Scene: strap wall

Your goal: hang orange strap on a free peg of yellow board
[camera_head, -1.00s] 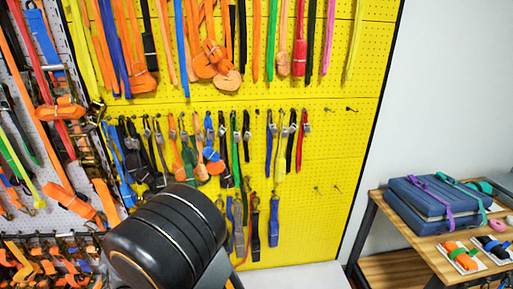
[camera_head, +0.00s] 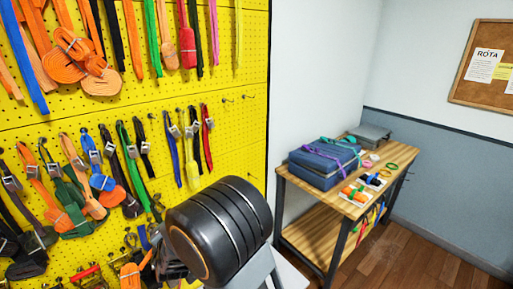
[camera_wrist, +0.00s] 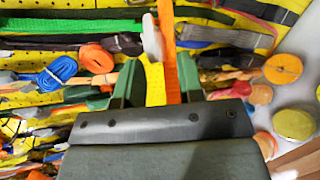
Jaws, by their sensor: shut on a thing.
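In the wrist view my gripper (camera_wrist: 157,75) has green fingers and is shut on an orange strap (camera_wrist: 170,65). The strap runs up between the fingers to the top edge of the picture, with a pale piece beside it. The yellow board (camera_head: 150,80) fills the left of the head view, with rows of hung straps and buckles. Toward its right edge, a bare peg (camera_head: 226,100) and another bare peg (camera_head: 249,97) stick out beside a red strap (camera_head: 207,138). My gripper is not visible in the head view, where my dark arm link covers the lower middle.
A wooden bench (camera_head: 286,176) stands right of the board, with a blue case (camera_head: 322,165) and small strap bundles on top. A cork board (camera_head: 487,62) hangs on the far wall. Wooden floor (camera_head: 400,235) is open at the lower right.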

